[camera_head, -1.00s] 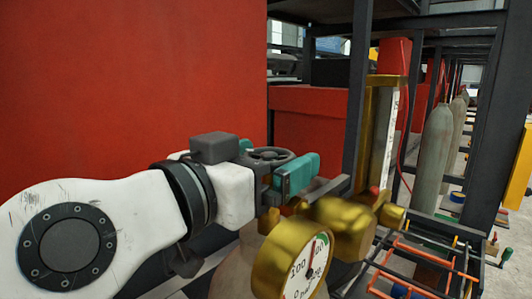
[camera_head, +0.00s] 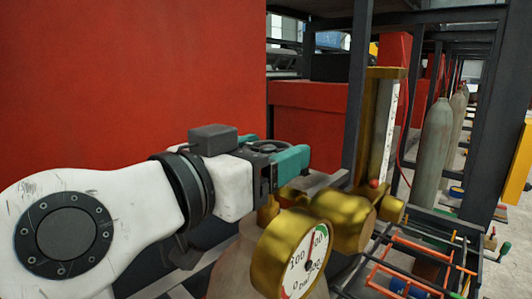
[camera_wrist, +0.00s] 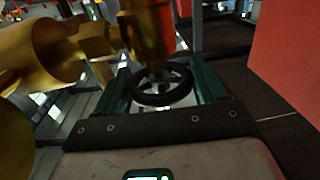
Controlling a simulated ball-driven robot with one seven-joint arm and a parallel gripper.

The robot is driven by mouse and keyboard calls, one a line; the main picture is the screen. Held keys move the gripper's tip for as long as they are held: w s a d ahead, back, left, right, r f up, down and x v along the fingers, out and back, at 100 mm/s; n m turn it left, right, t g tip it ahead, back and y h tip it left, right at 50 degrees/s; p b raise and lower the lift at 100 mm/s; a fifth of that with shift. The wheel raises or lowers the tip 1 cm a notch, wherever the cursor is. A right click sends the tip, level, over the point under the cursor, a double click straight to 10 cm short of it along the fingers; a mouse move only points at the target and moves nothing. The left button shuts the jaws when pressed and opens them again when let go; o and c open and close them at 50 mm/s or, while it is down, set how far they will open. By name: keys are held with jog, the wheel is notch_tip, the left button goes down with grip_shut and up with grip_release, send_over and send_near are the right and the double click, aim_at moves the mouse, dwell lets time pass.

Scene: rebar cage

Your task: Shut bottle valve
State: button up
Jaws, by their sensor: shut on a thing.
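The bottle (camera_head: 235,262) is pale and stands under my arm, with only part of its top in view. Its valve has a round black handwheel (camera_head: 268,147), which the wrist view also shows as a dark ring (camera_wrist: 160,92). My gripper (camera_head: 274,156) has its green fingers on either side of the handwheel. In the wrist view my gripper (camera_wrist: 163,80) is shut on the wheel's rim. The valve stem below the wheel is mostly hidden by my gripper.
A brass pressure gauge (camera_head: 263,258) and a brass regulator body (camera_head: 345,222) sit close to my gripper. A flow tube (camera_head: 391,125) holds a red ball. A red wall (camera_head: 130,75) and a dark post (camera_head: 356,90) are near. Grey cylinders (camera_head: 437,155) stand at right.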

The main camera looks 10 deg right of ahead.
jog(key=shift+m+g+h+b, duration=0.3)
jog(key=shift+g, duration=0.1)
jog(key=m+g, duration=0.1)
jog(key=m+g+h+b, duration=0.1)
jog(key=shift+w+f+g, duration=0.1)
jog(key=shift+w+g, duration=0.05)
jog(key=shift+g, duration=0.15)
jog(key=m+g+h+b, duration=0.1)
jog(key=m+g, duration=0.1)
jog(key=g, duration=0.1)
jog(key=m+g+h+b, duration=0.1)
jog(key=m+g, duration=0.1)
jog(key=g, duration=0.2)
jog(key=shift+m, duration=0.3)
jog(key=m+g+b, duration=0.1)
jog(key=g, duration=0.1)
jog(key=m+g+b, duration=0.2)
jog(key=g, duration=0.1)
jog(key=shift+w+a+y, duration=0.1)
jog(key=shift+y, duration=0.2)
jog(key=shift+m+g, duration=0.3)
jog(key=shift+m+g+y+b, duration=0.4)
jog(key=shift+m+g+b, duration=0.2)
jog(key=shift+g, duration=0.3)
jog(key=o, duration=1)
